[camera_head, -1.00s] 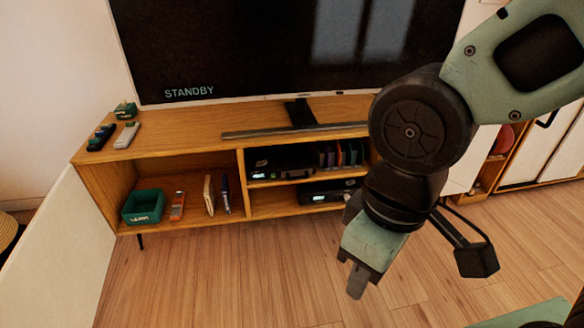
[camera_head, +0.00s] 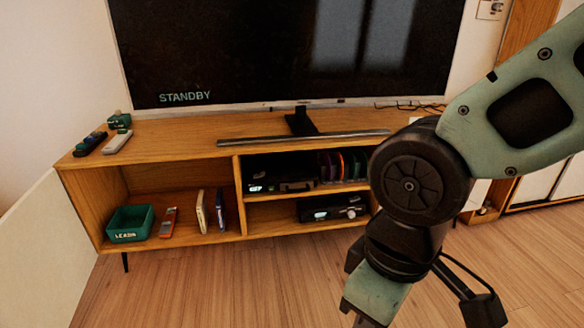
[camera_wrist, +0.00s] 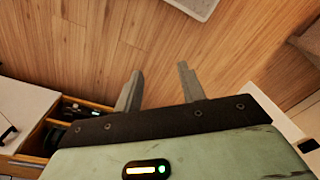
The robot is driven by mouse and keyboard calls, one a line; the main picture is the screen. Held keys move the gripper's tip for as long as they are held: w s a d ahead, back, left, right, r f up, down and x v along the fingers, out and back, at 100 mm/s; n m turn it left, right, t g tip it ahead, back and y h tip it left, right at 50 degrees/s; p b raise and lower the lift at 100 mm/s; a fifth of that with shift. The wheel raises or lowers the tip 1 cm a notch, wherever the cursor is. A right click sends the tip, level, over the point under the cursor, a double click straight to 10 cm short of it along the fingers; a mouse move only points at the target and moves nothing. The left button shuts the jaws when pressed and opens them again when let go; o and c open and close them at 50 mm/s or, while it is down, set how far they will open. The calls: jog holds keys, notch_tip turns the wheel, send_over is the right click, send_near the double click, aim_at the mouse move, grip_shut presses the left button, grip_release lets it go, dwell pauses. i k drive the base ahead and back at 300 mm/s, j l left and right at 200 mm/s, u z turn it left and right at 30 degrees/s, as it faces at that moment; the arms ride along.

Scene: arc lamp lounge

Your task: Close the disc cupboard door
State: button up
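A low wooden TV stand (camera_head: 200,136) has an open left compartment, and a white door panel (camera_head: 45,245) stands swung out at its left edge. Another white panel (camera_head: 475,194) shows in part behind my arm at the stand's right. No label shows which one is the disc cupboard door. In the wrist view a white front (camera_wrist: 22,108) with a dark handle lies beside an open wooden compartment (camera_wrist: 88,103) at lower left. My gripper (camera_wrist: 159,80) is open and empty over floor; its fingertips are cut off at the bottom of the head view.
A green box (camera_head: 130,224), a red-orange remote (camera_head: 168,222) and upright cases sit in the left compartment. Media devices and cases fill the middle shelves. A large TV (camera_head: 280,50) stands on top. Wooden floor (camera_head: 240,285) in front is clear.

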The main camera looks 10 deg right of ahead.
aim_at(49, 258)
jog(key=j+u, duration=0.15)
jog(key=u, duration=0.3)
jog(key=i+j+u, duration=0.1)
jog(key=u, duration=0.4)
jog(key=i+u, duration=0.1)
jog(key=u, duration=0.35)
jog(key=i+j+u, duration=0.1)
jog(key=u, duration=0.35)
jog(key=i, duration=0.95)
